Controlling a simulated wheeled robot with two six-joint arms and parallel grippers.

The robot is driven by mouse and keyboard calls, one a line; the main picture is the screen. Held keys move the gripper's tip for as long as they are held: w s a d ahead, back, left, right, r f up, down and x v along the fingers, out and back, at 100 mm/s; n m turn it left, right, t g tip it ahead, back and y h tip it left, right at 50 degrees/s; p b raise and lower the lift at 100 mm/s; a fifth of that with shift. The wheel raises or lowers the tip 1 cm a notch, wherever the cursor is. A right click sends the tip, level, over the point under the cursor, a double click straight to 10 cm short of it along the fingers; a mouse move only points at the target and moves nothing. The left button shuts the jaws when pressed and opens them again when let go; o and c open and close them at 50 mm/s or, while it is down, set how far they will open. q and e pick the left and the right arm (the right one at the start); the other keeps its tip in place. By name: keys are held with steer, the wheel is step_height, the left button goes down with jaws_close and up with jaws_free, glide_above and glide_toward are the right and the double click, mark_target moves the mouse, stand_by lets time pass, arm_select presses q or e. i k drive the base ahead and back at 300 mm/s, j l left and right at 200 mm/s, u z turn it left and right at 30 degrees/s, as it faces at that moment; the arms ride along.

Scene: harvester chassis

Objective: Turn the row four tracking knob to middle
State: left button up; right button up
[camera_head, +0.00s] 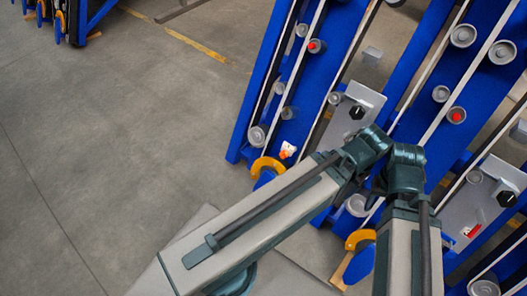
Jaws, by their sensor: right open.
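A black knob (357,112) sits on a grey plate (369,97) between blue row units, just above my arm joints. A second black knob (506,198) sits on another grey plate (461,215) at the right. I cannot tell from this view which knob belongs to row four, and the exact setting of either is too small to read. My arm links cross the lower middle and cover part of the row units. My right gripper is open, but its fingers are hard to make out among the links, and I see no knob held. My left gripper does not show.
Blue slanted row units (285,112) with rollers and pale rails fill the right side. Orange hooked parts (267,165) stand at their lower ends. A red switch (473,230) is on the right plate. The grey floor (110,150) at left is clear.

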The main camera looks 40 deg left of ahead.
mark_target(284, 154)
steer(key=i+j+u, duration=0.1)
steer(key=u, duration=0.2)
steer(key=i+j+u, duration=0.15)
steer(key=u, duration=0.15)
steer(key=i+j+u, duration=0.1)
steer(key=i+u, duration=0.15)
steer(key=i, duration=0.05)
